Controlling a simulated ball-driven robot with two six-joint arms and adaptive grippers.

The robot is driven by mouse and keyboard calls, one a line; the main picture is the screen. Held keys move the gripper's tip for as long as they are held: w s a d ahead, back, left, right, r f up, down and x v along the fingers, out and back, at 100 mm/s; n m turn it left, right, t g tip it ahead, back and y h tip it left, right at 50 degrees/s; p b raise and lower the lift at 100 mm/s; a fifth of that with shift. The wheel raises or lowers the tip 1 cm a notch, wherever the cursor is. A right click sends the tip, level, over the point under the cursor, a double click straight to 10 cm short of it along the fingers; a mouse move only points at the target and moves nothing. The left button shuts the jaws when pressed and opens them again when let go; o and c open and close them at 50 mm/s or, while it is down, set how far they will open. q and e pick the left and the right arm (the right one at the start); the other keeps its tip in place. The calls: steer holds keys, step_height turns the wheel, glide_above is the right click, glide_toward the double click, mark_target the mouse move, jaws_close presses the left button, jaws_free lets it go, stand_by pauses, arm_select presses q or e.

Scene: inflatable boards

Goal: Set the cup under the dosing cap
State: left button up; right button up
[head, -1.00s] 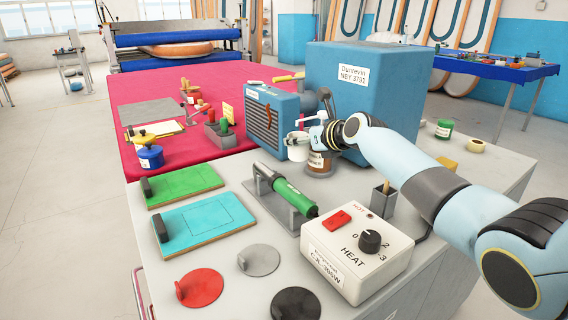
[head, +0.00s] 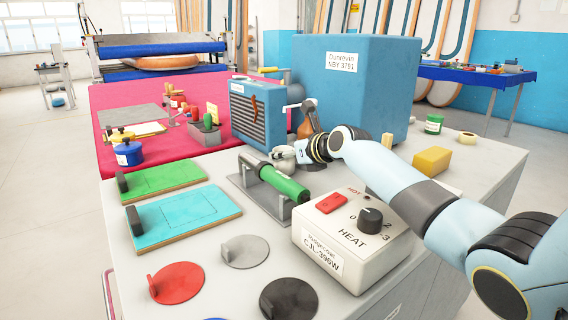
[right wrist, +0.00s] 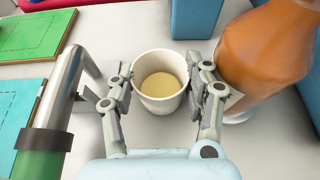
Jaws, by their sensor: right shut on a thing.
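My right gripper (right wrist: 165,88) is shut on a white cup (right wrist: 160,102), with one finger on each side of it. The cup is upright and holds a pale yellow content. In the head view the cup (head: 284,157) shows just left of my right gripper (head: 299,154), behind the green-handled tool. I cannot tell whether it touches the worktop. A brown bottle (right wrist: 268,48) stands close to the right of the gripper in the right wrist view; in the head view it is partly hidden behind my wrist. My left gripper is not in view.
A green-handled tool (head: 284,184) on a metal stand is close to the cup. The heat control box (head: 350,240) is in front. A blue vented unit (head: 258,113) and a large blue box (head: 355,90) stand behind. Green (head: 160,178) and turquoise (head: 183,220) boards lie left.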

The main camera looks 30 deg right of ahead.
steer(key=shift+r, duration=0.1)
steer(key=o, duration=1)
steer(key=shift+c, duration=0.2)
steer(key=shift+s+r+p, duration=0.1)
steer(key=shift+s+p, duration=0.05)
steer(key=shift+p, duration=0.15)
steer(key=p+v, duration=0.4)
steer(key=v, duration=0.7)
steer(key=shift+s, duration=0.35)
